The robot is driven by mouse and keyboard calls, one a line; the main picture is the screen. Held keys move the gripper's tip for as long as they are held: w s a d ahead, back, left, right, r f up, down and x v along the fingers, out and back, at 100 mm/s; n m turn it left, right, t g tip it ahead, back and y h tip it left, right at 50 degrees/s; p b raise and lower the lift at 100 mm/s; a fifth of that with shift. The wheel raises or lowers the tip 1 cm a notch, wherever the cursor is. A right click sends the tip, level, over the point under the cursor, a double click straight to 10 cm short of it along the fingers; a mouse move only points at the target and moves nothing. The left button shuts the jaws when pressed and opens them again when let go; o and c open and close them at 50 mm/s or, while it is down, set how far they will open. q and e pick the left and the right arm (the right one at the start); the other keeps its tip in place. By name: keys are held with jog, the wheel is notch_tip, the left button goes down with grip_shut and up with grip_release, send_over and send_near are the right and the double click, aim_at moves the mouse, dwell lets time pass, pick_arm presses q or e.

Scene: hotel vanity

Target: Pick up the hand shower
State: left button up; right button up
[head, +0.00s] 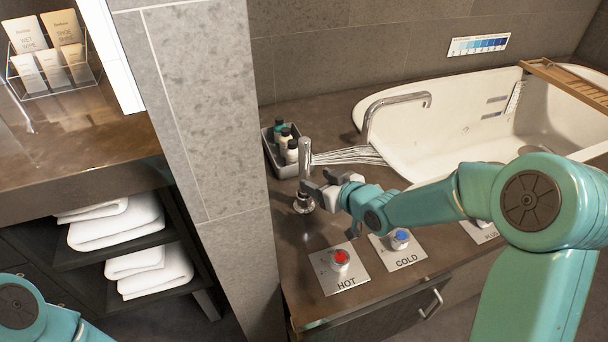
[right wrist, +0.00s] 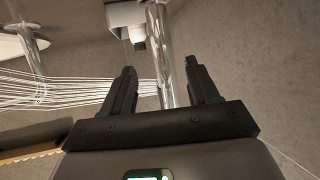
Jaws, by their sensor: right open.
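The hand shower (head: 304,157) is a chrome upright handle in a round holder on the brown counter, beside the tub. In the right wrist view its chrome shaft (right wrist: 162,60) runs between the two dark fingers. My right gripper (head: 318,186) is at the handle's lower part, and in the right wrist view the gripper (right wrist: 160,85) is open with its fingers on either side of the shaft. Whether the fingers touch it I cannot tell. The gripper partly hides the handle's lower part in the head view. My left gripper is out of view; only part of my left arm shows.
A tray (head: 270,160) of small bottles stands just behind the handle. Striped chrome-like strands (head: 350,156) extend right toward the white bathtub (head: 450,125) and curved faucet (head: 397,98). HOT (head: 340,262) and COLD (head: 399,240) knobs sit in front. A tiled wall (head: 215,120) stands at left.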

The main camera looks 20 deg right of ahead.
aim_at(308, 176)
jog(key=b+x, duration=0.1)
jog(key=x, duration=0.4)
jog(key=shift+w+a, duration=0.15)
jog(key=shift+a, duration=0.1)
jog(key=shift+w+a+f, duration=0.1)
jog(key=shift+w, duration=0.25)
jog(key=shift+c, duration=0.3)
grip_shut()
